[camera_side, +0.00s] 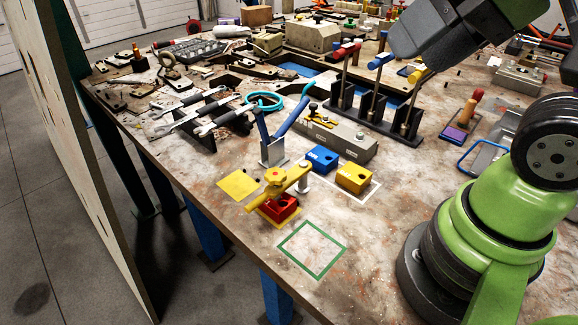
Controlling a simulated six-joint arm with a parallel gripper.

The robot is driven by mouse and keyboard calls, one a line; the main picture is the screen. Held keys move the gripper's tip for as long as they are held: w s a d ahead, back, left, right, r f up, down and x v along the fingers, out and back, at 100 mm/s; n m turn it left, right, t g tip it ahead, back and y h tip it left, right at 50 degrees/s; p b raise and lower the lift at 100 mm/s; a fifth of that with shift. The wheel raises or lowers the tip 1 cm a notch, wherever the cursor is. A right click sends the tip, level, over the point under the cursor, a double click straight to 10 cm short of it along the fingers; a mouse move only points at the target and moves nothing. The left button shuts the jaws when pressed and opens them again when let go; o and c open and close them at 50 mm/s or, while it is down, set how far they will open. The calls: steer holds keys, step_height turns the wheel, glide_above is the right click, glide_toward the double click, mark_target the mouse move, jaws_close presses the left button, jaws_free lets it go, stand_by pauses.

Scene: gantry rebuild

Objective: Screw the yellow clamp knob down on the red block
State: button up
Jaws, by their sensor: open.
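The red block lies within a yellow outline near the table's front left edge. A pale post (304,186) stands under the bar's right end. The dark end of my arm, with my gripper (405,44), is high at the upper right, well away from the knob. Its jaws are open, with the fingers not clearly distinguishable and nothing visible held.
A blue block (322,157) and a yellow block (354,178) stand right of the clamp. Behind them are a grey fixture (345,139) and a rack of upright tools (372,117). A yellow square (238,185) lies left. The green outline (312,250) is empty.

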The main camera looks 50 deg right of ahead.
stand_by(0.4)
steer(key=n+g+h, duration=0.2)
steer(key=n+g, duration=0.5)
steer(key=n, duration=0.2)
glide_above(275, 173)
step_height(275, 173, down, 14)
step_height(275, 173, down, 9)
